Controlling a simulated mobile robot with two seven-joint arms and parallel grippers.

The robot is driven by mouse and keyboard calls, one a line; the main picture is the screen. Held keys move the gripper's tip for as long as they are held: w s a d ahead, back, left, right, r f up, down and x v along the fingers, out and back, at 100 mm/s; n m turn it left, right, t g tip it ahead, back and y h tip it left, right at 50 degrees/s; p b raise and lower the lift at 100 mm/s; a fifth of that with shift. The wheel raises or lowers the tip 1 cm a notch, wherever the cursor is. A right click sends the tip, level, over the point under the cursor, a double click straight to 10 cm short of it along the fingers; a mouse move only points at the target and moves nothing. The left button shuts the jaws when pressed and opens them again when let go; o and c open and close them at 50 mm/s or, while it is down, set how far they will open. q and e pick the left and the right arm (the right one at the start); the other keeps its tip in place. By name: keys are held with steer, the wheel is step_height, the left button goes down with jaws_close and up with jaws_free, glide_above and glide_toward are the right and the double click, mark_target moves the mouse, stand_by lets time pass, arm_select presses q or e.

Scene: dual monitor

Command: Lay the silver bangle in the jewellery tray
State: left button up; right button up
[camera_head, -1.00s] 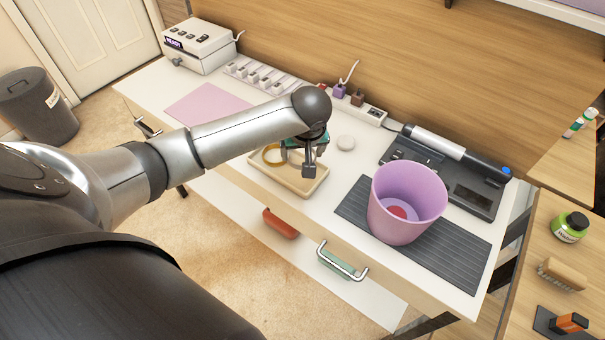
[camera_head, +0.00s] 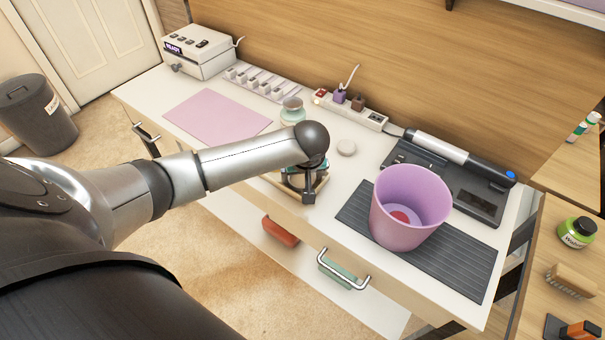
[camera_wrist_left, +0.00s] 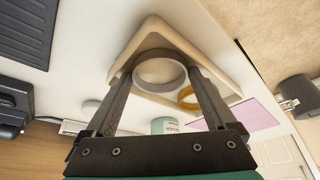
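The silver bangle (camera_wrist_left: 160,58) shows in the left wrist view as a pale ring between my left fingertips, above or on the tray floor. The wooden jewellery tray (camera_wrist_left: 152,32) lies under the fingers. Its rim shows in the head view (camera_head: 323,184), mostly covered by my arm. A gold bangle (camera_wrist_left: 187,97) lies in the tray, partly behind one finger. My left gripper (camera_head: 307,197) also shows in the left wrist view (camera_wrist_left: 160,72). Its fingers stand wide, against the bangle's outer sides. Whether the bangle touches the tray floor is unclear. My right gripper is out of view.
A teal-and-white jar (camera_head: 292,112) stands behind my arm. A pink mat (camera_head: 217,115) lies left, a white disc (camera_head: 346,148) right of my wrist. A pink bin (camera_head: 410,210) stands on a dark ribbed mat (camera_head: 455,255). A power strip (camera_head: 365,116) runs along the back.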

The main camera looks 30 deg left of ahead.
arm_select(q)
steer(key=shift+o, duration=0.5)
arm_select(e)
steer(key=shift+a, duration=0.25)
arm_select(q)
steer(key=shift+r, duration=0.1)
steer(key=p+v, duration=0.4)
steer(key=v, duration=0.8)
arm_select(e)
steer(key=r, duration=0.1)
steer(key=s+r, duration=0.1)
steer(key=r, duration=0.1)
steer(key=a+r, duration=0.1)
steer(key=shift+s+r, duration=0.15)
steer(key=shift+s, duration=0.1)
arm_select(q)
steer(key=shift+w+r, duration=0.1)
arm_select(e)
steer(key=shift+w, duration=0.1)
